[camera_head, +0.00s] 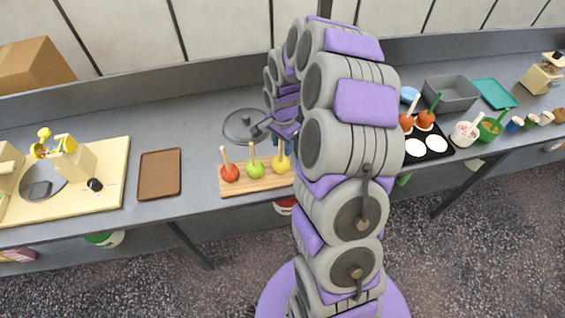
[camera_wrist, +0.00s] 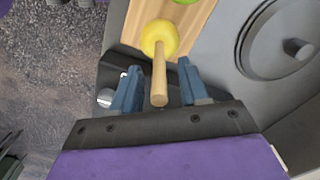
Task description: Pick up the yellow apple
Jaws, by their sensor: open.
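The yellow apple (camera_wrist: 160,36) sits on a wooden board (camera_wrist: 193,18), its stick pointing toward my gripper in the wrist view. My gripper (camera_wrist: 157,82) is open, with one blue finger on each side of the stick. The apple body lies just beyond the fingertips. I cannot tell whether a finger touches the stick. In the head view the yellow apple (camera_head: 281,161) stands at the right end of the board (camera_head: 238,186), partly hidden by my arm. My gripper (camera_head: 272,130) shows there only in part, above the apple.
A green apple (camera_head: 256,169) and a red apple (camera_head: 230,173) stand left of the yellow one on the board. A grey round lid (camera_head: 243,125) lies behind. A brown tray (camera_head: 160,174) lies to the left. The counter's front edge runs close before the board.

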